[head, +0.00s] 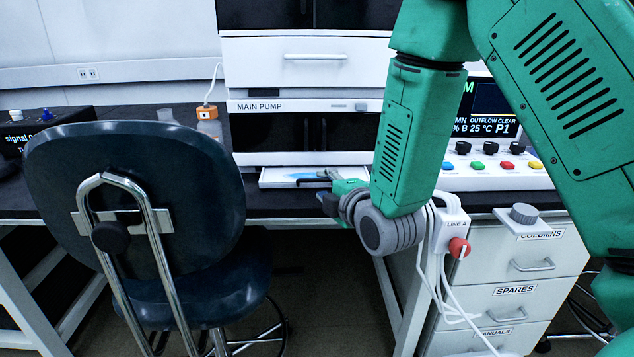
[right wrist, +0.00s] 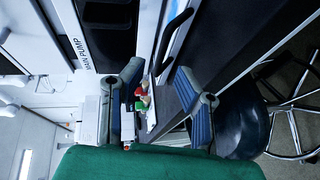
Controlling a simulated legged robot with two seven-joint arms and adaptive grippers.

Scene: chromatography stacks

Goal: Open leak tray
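The leak tray (head: 276,180) is a shallow white tray with a bluish inside at the foot of the stack. It sticks out a little over the dark bench. A dark bar that looks like its handle is at its front, partly hidden by my right gripper (head: 326,194). In the right wrist view a curved black handle (right wrist: 176,34) stands beyond my fingertips. My right gripper (right wrist: 163,90) also shows there, its two blue-grey fingers apart, with a white edge and small red and green items seen between them. I cannot tell whether either finger touches the tray. My left gripper is out of view.
A dark office chair (head: 130,190) stands at the left, before the bench. An orange-capped bottle (head: 209,122) stands beside the stack. A control panel (head: 500,170) with coloured buttons is at the right, above a drawer unit (head: 520,290).

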